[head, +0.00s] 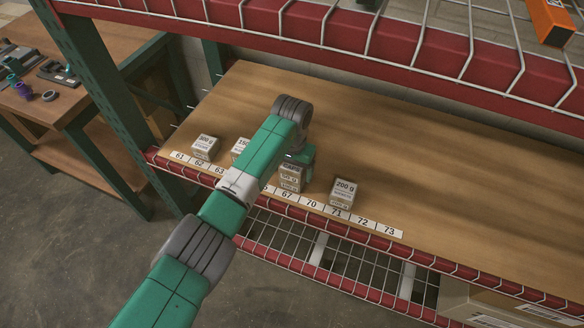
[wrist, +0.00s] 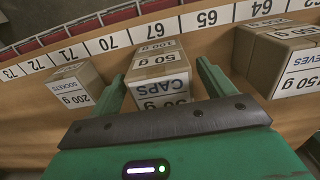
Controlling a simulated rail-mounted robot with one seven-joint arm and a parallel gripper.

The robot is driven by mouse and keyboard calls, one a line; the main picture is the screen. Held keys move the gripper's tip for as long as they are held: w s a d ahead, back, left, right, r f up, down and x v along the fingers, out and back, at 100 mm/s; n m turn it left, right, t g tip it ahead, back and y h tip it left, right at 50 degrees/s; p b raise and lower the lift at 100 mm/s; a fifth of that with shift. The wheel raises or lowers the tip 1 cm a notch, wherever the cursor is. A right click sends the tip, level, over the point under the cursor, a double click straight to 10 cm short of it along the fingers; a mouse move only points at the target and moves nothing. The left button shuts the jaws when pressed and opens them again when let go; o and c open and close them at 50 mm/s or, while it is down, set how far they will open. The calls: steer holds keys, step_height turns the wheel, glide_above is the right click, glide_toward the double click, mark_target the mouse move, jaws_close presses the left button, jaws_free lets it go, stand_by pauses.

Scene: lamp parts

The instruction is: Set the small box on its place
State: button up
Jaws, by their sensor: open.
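A small cardboard box marked 50 g CAPS (wrist: 160,68) stands upright on the shelf behind the label 67; it also shows in the head view (head: 290,180), partly under my arm's end. My gripper (wrist: 160,74) is open, with one green finger on each side of this box. I cannot tell whether the fingers touch it. In the head view my wrist and gripper (head: 300,160) are just behind the box, and the fingers are hidden.
A 200 g sockets box (head: 343,193) (wrist: 75,88) stands to the right, behind label 71. A larger box (wrist: 285,60) is on the other side. A 300 g box (head: 205,147) stands near label 62. The wooden shelf (head: 440,180) is clear behind and right. An upper rack (head: 380,45) overhangs.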

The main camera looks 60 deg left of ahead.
mark_target(292, 167)
step_height(292, 167, up, 12)
steer(key=p, duration=0.5)
steer(key=shift+r, duration=0.2)
